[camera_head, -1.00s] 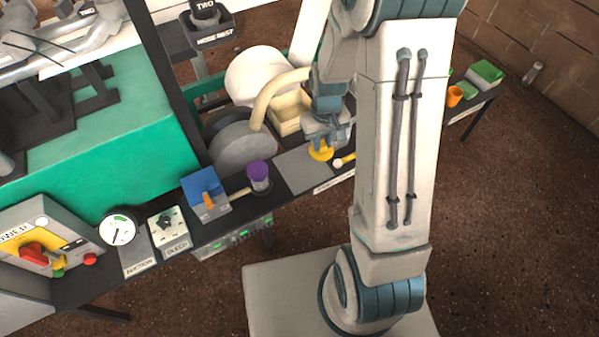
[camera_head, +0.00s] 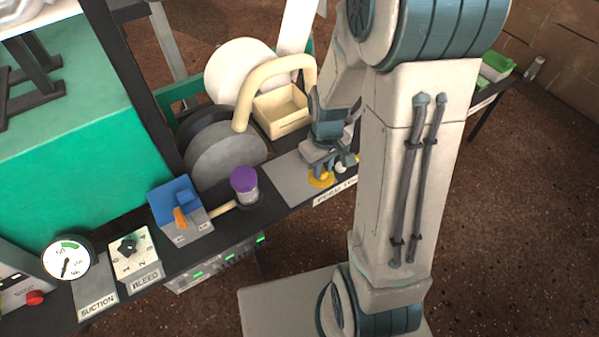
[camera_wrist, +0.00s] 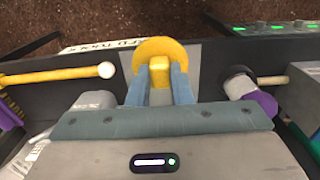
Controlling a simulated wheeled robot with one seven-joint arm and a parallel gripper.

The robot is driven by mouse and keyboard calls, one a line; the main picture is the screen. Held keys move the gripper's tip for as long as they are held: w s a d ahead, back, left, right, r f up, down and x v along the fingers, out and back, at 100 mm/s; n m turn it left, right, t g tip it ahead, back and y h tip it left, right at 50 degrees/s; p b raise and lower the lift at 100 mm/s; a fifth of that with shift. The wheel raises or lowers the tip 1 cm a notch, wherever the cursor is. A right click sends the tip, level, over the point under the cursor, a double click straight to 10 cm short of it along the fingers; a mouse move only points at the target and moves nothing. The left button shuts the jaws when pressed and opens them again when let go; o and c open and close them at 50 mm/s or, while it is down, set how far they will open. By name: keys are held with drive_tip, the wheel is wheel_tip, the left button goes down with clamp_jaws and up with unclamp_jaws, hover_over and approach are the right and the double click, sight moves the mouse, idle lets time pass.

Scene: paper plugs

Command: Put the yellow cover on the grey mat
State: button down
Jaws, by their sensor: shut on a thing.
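The yellow cover (camera_head: 320,180) is a round disc with a block-shaped knob on top. It also shows in the wrist view (camera_wrist: 158,50). My gripper (camera_wrist: 160,84) is shut on the knob, with one blue finger on each side of it. In the head view my gripper (camera_head: 321,170) is over the grey mat (camera_head: 291,181), near its front right part. The mat also shows in the wrist view (camera_wrist: 208,62) around the cover. The cover is at or just above the mat; I cannot tell whether it touches. Its underside is hidden.
A purple-topped jar (camera_head: 245,186) stands left of the mat. A yellow rod with a pale ball end (camera_wrist: 104,70) lies on the other side. A cream box (camera_head: 281,110) and grey discs (camera_head: 225,160) are behind. Bare mat shows left of the cover.

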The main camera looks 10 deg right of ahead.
drive_tip(key=w+a+f+b, duration=0.1)
drive_tip(key=w+f, duration=0.1)
drive_tip(key=w, duration=0.1)
drive_tip(key=w+a+f+b, duration=0.1)
drive_tip(key=w+f, duration=0.1)
drive_tip(key=w, duration=0.2)
drive_tip(key=w+a+f+b, duration=0.1)
drive_tip(key=w+f, duration=0.1)
drive_tip(key=w, duration=0.1)
drive_tip(key=shift+w+f, duration=0.2)
drive_tip(key=shift+f, duration=0.1)
drive_tip(key=shift+w+f, duration=0.1)
drive_tip(key=shift+f+b, duration=0.9)
drive_tip(key=shift+f, duration=0.95)
drive_tip(key=shift+f, duration=0.2)
drive_tip(key=c, duration=1.3)
unclamp_jaws()
drive_tip(key=shift+r, duration=0.15)
